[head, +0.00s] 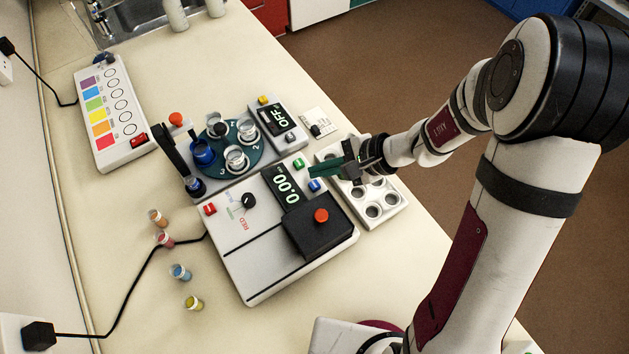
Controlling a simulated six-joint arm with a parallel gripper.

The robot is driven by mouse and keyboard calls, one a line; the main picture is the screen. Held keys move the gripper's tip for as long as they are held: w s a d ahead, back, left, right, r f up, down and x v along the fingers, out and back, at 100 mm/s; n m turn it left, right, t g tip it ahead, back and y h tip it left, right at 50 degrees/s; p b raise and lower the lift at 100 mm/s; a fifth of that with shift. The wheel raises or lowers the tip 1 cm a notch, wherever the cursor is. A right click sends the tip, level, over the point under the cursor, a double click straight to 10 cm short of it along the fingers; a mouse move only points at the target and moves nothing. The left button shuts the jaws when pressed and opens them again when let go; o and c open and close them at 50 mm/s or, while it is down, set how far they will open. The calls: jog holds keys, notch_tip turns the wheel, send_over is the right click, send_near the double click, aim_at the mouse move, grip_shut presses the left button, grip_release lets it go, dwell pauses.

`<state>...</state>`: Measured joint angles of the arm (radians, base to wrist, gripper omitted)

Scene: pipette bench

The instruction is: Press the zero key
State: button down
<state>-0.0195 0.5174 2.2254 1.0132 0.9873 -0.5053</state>
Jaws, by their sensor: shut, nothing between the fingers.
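The white meter (250,265) stands in the middle of the bench, and its display (286,189) reads 0.00. A green key (298,163) and a blue key (314,185) sit beside the display, and a red key (210,209) is at the left corner. I cannot read which is the zero key. My gripper (313,173) is shut and empty, with its tips close to the green and blue keys. I cannot tell whether it touches either.
A black lid (318,238) with a red knob stands on the meter. A white holed rack (393,212) lies under my gripper. A rotor device (258,158) with an OFF display is behind. Several small vials (180,272) stand at left near a black cable.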

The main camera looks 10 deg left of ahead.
jog(key=shift+r, duration=1.65)
jog(key=s+d+r+n+h, duration=0.2)
jog(key=s+d, duration=0.4)
jog(key=s, duration=0.3)
jog(key=s+d+r+n+h, duration=0.2)
jog(key=s+d+r+h, duration=0.3)
jog(key=s, duration=0.5)
jog(key=shift+s+d+r+g, duration=0.15)
jog(key=shift+d+r+g, duration=0.15)
jog(key=shift+d+r, duration=0.6)
jog(key=shift+d+f, duration=0.25)
jog(key=shift+f, duration=0.05)
